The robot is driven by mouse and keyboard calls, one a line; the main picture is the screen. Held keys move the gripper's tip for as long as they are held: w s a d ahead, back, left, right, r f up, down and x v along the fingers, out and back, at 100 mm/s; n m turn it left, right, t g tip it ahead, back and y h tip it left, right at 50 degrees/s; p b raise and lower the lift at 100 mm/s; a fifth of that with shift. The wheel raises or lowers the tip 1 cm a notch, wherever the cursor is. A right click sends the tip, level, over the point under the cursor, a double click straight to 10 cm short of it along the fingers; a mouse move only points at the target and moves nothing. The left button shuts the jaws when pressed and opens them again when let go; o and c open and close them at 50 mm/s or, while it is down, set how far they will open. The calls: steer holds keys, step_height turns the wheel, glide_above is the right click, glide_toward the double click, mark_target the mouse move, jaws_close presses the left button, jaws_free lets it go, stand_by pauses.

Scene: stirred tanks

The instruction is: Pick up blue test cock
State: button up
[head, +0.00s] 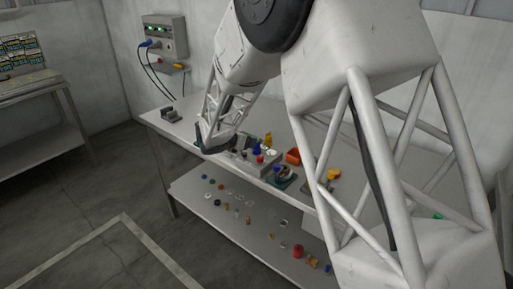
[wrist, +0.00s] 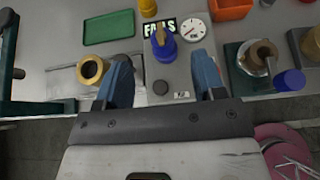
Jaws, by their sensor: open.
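A blue piece (wrist: 164,48) with a brass-coloured stem, which looks like the blue test cock, stands on a grey surface in the wrist view. It lies ahead of my gripper (wrist: 162,66), roughly centred between the two blue fingers. The fingers are apart with nothing held between them. In the head view a small blue piece (head: 257,148) shows on the bench beside my gripper (head: 208,146); the fingers are hard to make out there.
A brass ring fitting (wrist: 91,70) sits close to the left finger. On the right are a metal fitting on a green base (wrist: 238,82) and a blue cylinder (wrist: 290,80). A green tray (wrist: 109,27), a dial gauge (wrist: 194,28) and an orange bin (wrist: 231,8) lie farther back.

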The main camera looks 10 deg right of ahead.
steer(key=shift+x, duration=1.3)
steer(key=shift+x, duration=2.55)
steer(key=shift+c, duration=0.4)
steer(key=c, duration=1)
steer(key=shift+r, duration=0.15)
steer(key=shift+c, duration=0.2)
steer(key=shift+r, duration=4.9)
steer(key=shift+d, duration=0.1)
